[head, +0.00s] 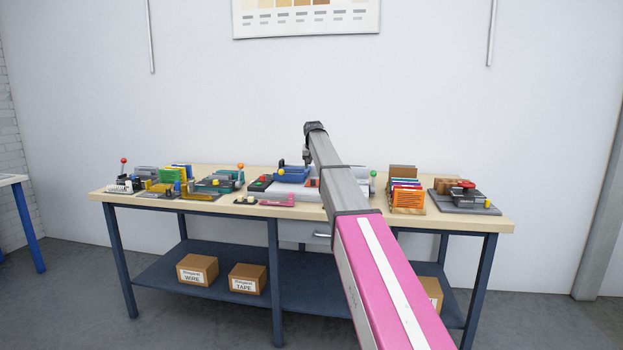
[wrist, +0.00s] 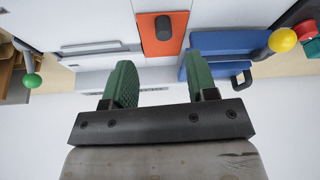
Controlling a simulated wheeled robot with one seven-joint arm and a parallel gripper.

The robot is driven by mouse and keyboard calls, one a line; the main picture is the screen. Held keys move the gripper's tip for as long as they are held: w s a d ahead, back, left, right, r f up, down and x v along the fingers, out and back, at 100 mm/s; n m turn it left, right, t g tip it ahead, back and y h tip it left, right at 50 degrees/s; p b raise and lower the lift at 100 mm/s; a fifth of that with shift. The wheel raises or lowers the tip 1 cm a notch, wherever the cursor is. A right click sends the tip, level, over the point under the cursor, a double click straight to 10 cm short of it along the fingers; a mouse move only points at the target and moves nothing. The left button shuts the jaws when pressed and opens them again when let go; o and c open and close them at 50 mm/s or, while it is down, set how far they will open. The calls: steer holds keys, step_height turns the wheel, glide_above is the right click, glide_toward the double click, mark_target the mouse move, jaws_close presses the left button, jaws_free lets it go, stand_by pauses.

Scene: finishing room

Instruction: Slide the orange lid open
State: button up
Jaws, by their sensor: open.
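The orange lid (wrist: 160,48) shows at the top centre of the wrist view, set in a pale grey surface, with a dark knob (wrist: 163,27) standing on it. A small part of the orange lid (head: 313,183) also shows in the head view, mostly hidden by my arm. My gripper (wrist: 158,66) is open, with its two green fingers apart and nothing between them. In the wrist view the knob lies beyond the fingertips, between their lines; the fingers appear apart from it. In the head view my gripper (head: 308,166) hangs over the middle of the bench.
A blue part with a handle (wrist: 225,42) and a yellow ball (wrist: 283,40) are right of the lid in the wrist view. A green ball (wrist: 32,81) is at left. Several fixtures crowd the bench (head: 470,222), including a rack of coloured sheets (head: 407,197).

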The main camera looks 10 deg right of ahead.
steer(key=x, duration=0.3)
steer(key=w+x, duration=0.1)
steer(key=x, duration=0.6)
steer(key=shift+w+r, duration=0.35)
steer(key=shift+w, duration=0.1)
jaws_close()
